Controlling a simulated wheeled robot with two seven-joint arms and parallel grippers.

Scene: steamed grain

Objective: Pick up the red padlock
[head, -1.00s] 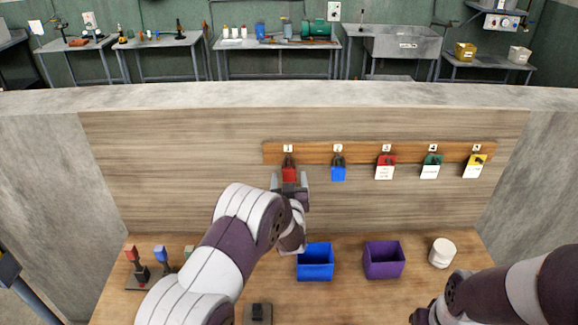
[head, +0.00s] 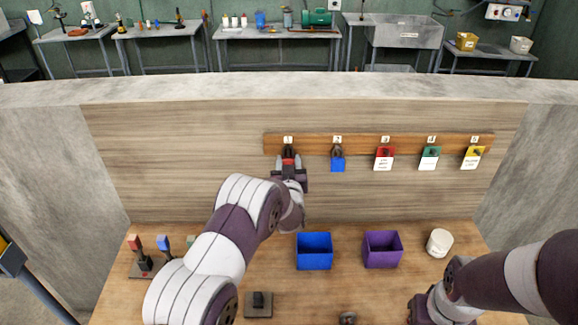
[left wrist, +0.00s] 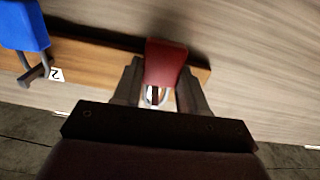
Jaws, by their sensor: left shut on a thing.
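The red padlock (head: 288,153) is at hook 1 on the wooden rail, mostly hidden in the head view by my left gripper (head: 289,170). In the left wrist view the red padlock (left wrist: 167,62) sits between the two fingers, with its pale metal shackle partly visible below the red body. My left gripper (left wrist: 160,88) is shut on it. I cannot tell whether the shackle is clear of the hook. Part of my right arm shows at the lower right of the head view; its fingers cannot be made out.
A blue padlock (head: 338,164) hangs at hook 2, close to the right. Red, green and yellow tags (head: 429,158) hang farther along the rail (head: 360,145). Below stand a blue bin (head: 314,264), a purple bin (head: 382,262) and a white cup (head: 440,243).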

